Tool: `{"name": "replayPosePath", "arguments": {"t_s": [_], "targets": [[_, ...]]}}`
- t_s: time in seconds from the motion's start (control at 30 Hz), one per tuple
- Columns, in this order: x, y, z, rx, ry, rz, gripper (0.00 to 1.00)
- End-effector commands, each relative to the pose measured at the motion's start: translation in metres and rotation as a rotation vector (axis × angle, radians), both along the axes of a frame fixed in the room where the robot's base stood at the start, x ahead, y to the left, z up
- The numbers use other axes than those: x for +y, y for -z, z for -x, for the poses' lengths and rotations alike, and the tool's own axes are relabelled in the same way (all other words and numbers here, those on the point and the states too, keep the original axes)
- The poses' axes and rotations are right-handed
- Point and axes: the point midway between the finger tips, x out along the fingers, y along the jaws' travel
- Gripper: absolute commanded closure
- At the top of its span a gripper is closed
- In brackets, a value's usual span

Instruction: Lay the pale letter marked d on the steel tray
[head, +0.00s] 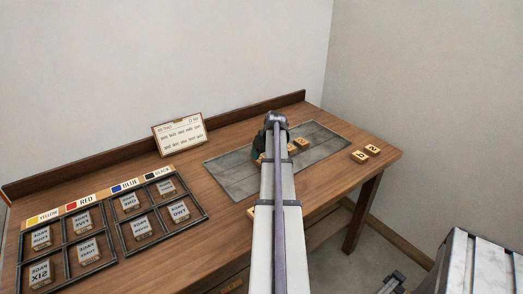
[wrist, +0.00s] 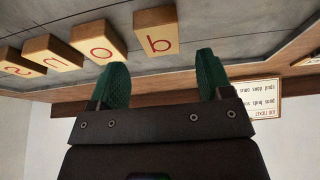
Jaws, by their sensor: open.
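In the wrist view, the steel tray (wrist: 215,25) carries a row of pale letter blocks. The nearest to my fingers is a pale block with a red round-and-stem letter (wrist: 157,30); it may be the d, but its orientation leaves this uncertain. My gripper (wrist: 164,75) is open and empty, its green fingers apart and this block beyond their tips. In the head view, the steel tray (head: 232,180) lies on the bench, with pale blocks (head: 302,142) partly hidden by my arm. My fingers are mostly hidden there.
Two pale blocks (head: 366,152) lie on the bench right of the tray. Part of another (head: 250,212) shows beside my arm. A job ticket (head: 179,134) stands behind the tray. Dark frames (head: 118,232) with word blocks fill the left. A wall stands behind the bench.

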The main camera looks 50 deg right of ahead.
Motion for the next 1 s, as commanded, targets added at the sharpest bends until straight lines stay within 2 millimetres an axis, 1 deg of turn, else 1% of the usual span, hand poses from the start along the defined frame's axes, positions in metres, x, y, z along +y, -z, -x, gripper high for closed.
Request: {"name": "replayPosePath", "arguments": {"t_s": [0.03,0.1,0.2,0.3,0.57,0.63,0.67,0.73,0.77,0.8,0.87,0.9,0.97,1.0], "targets": [[0.003,-0.028,0.006,0.0,0.001,0.0,0.27],[0.005,-0.046,0.013,0.0,0.001,0.0,0.27],[0.008,-0.064,0.021,0.0,0.001,0.0,0.27],[0.009,-0.071,0.026,0.0,0.0,0.0,0.27],[0.011,-0.068,0.025,0.0,-0.002,-0.002,0.27],[0.027,-0.067,0.017,0.007,-0.014,-0.008,0.27],[0.041,-0.067,0.01,0.012,-0.024,-0.015,0.27],[0.092,-0.065,-0.012,0.036,-0.057,-0.039,0.27],[0.121,-0.064,-0.022,0.051,-0.076,-0.051,0.27],[0.167,-0.063,-0.035,0.075,-0.106,-0.069,0.27],[0.245,-0.06,-0.049,0.123,-0.15,-0.092,0.27],[0.299,-0.059,-0.051,0.159,-0.179,-0.104,0.27],[0.376,-0.057,-0.045,0.217,-0.221,-0.112,0.27],[0.423,-0.056,-0.035,0.255,-0.245,-0.11,0.27]]}}
